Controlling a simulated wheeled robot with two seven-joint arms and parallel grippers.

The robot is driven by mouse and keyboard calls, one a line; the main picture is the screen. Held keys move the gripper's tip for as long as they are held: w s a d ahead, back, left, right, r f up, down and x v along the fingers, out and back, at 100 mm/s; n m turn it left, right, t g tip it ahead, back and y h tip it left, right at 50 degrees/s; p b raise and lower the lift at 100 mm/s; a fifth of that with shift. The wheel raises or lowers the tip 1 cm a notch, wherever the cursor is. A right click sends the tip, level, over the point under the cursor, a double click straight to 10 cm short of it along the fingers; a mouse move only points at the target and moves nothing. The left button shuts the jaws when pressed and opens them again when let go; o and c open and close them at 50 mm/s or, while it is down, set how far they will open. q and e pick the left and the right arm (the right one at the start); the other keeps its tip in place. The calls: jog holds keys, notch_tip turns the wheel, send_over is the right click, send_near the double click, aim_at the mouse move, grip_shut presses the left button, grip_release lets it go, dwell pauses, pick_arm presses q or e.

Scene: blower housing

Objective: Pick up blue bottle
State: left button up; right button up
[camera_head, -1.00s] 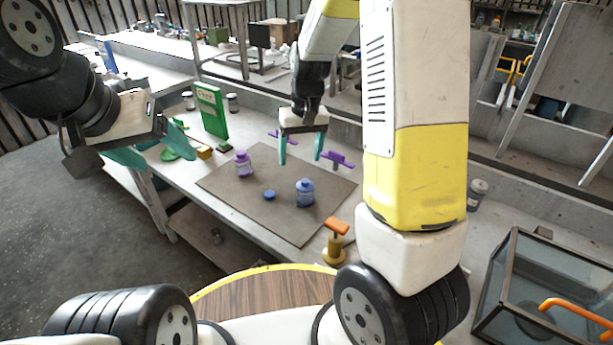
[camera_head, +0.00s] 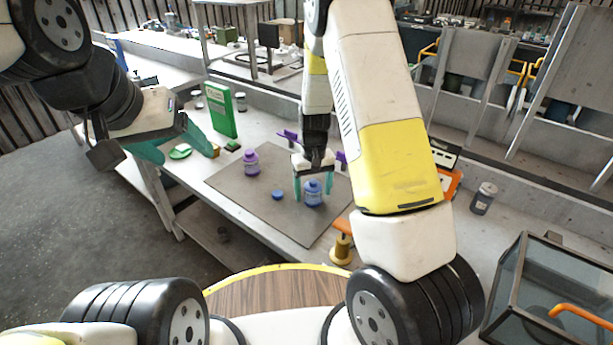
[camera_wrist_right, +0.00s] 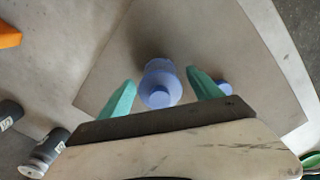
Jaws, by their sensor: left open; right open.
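The blue bottle (camera_head: 313,194) stands upright on a grey-brown mat (camera_head: 238,186) on the workbench. My right gripper (camera_head: 312,197) is open, pointing down, with its teal fingers on either side of the bottle. In the right wrist view the bottle (camera_wrist_right: 160,84) is between the open fingertips of the right gripper (camera_wrist_right: 164,88), with a visible gap on each side. My left gripper (camera_head: 184,150) is open and empty, off to the left by the bench edge.
A purple bottle (camera_head: 251,163) and a small blue cap (camera_head: 277,195) are on the mat. A green box (camera_head: 221,110) stands behind, a dark jar (camera_head: 484,198) and a glass case (camera_head: 540,295) to the right.

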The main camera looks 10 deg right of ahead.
jog(key=c, duration=1.6)
jog(key=shift+r, duration=0.1)
